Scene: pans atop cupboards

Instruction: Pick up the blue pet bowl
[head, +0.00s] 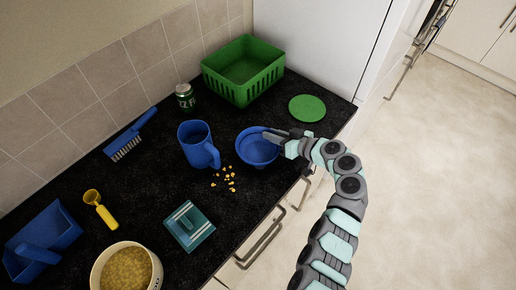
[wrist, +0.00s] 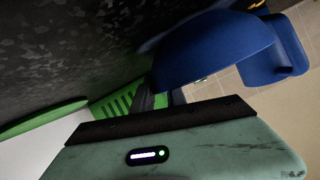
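The blue pet bowl (head: 256,152) is on the black counter near its front edge, right of the blue mug (head: 195,146). My gripper (head: 273,134) reaches in from the right, with its dark fingers at the bowl's right far rim. In the wrist view the blue bowl (wrist: 215,48) is close in front of the gripper and hides the fingertips. I cannot tell whether the fingers are closed on the rim. The bowl appears to rest on the counter.
Yellow crumbs (head: 231,182) lie between mug and bowl. A green basket (head: 243,70) and green disc (head: 307,108) are behind the bowl. A can (head: 185,96), brush (head: 130,137), teal dish (head: 188,226), yellow scoop (head: 100,208), blue dustpan (head: 44,243) and food-filled container (head: 101,272) occupy the counter.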

